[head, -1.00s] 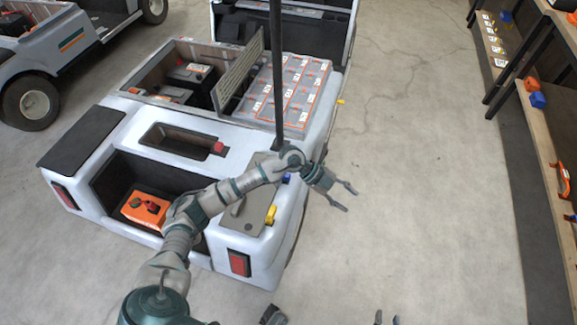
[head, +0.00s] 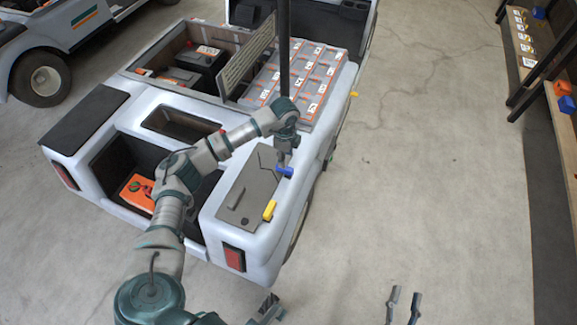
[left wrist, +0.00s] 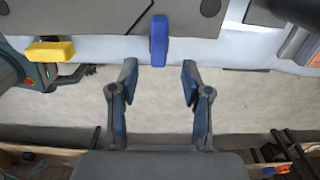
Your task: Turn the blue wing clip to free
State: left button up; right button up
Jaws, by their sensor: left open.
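The blue wing clip (head: 285,171) sits at the right edge of the grey panel (head: 252,185) on the cart's rear corner. My left gripper (head: 283,158) is over that edge, at the clip, and hides part of it in the head view. In the left wrist view, the blue clip (left wrist: 159,40) lies just beyond the fingertips, lined up with the gap. The left fingers (left wrist: 159,72) are apart with nothing between them. My right gripper (head: 404,305) shows at the bottom of the head view, its two fingers apart and empty.
A yellow clip (head: 270,210) sits on the same panel edge, nearer me; it also shows in the left wrist view (left wrist: 50,50). A dark upright post (head: 284,60) stands close behind my left gripper. A shelf (head: 560,110) stands far right. Floor between is clear.

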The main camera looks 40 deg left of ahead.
pick_arm(q)
notch_tip(320, 180, down, 5)
jog(key=shift+f+b, duration=0.15)
jog(key=shift+b, duration=0.5)
jog(key=shift+f, duration=0.55)
grip_shut()
pick_arm(e)
jog(key=r+t, duration=0.2)
jog(key=s+r+t, duration=0.1)
jog(key=r+t, duration=0.1)
jog(key=shift+s+r+y, duration=0.1)
jog(key=shift+s+y, duration=0.05)
jog(key=shift+y, duration=0.15)
